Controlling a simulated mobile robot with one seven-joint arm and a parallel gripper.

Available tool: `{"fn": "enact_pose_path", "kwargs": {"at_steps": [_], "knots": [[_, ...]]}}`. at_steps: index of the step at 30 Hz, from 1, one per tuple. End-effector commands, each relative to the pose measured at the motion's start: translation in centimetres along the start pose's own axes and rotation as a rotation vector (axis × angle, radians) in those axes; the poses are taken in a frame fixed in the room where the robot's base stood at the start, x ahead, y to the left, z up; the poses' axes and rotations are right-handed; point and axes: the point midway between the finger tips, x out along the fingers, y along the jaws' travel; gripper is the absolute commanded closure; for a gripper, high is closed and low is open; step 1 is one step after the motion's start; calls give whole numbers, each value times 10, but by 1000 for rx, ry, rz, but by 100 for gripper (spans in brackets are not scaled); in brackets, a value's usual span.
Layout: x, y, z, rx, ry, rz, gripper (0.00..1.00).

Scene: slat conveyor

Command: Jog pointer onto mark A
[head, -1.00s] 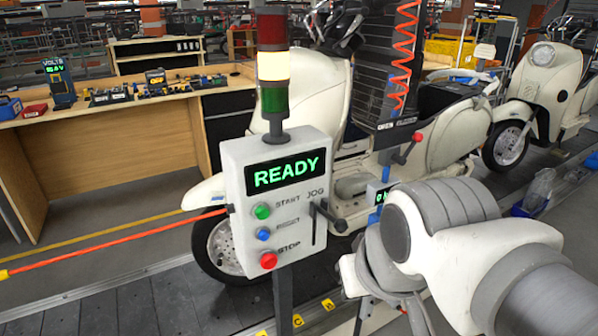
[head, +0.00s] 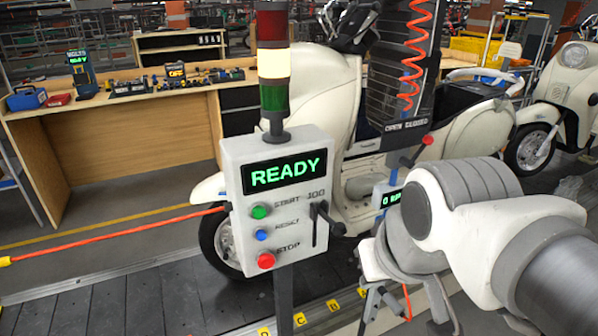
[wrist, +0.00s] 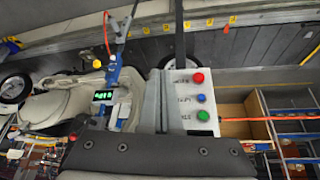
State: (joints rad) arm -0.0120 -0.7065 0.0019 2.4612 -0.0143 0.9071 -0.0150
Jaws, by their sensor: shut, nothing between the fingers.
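The control panel (head: 283,220) reads READY in green in the head view. It carries a green START, a blue RESET and a red STOP button, with a black JOG lever (head: 328,217) in a slot at its right. Yellow letter marks (head: 299,320) line the conveyor's edge; I cannot tell which is A. A small orange-red piece (wrist: 232,19) shows beside the yellow marks in the wrist view and may be the pointer. My gripper (head: 372,262) is shut and empty, to the right of and below the lever, apart from it. The wrist view also shows the panel's buttons (wrist: 202,97).
A white scooter (head: 370,160) stands on the dark slat conveyor (head: 130,300) behind the panel. A signal tower (head: 273,70) rises above the panel. A red-orange cord (head: 120,238) runs to the left. A wooden workbench (head: 130,150) with tools stands at the back left.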

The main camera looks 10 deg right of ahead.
Motion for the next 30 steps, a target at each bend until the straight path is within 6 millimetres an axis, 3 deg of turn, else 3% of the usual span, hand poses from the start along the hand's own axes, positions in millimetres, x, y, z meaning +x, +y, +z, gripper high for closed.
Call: {"fn": "enact_pose_path", "kwargs": {"at_steps": [7,12,15,21,30], "knots": [[-21,-7,-84,-199,-70,31,100],[-19,-18,-142,-349,-117,53,100],[-14,-25,-166,-418,-138,63,100],[-7,-34,-192,-493,-157,74,100],[-5,-34,-194,-503,-160,76,100]]}}
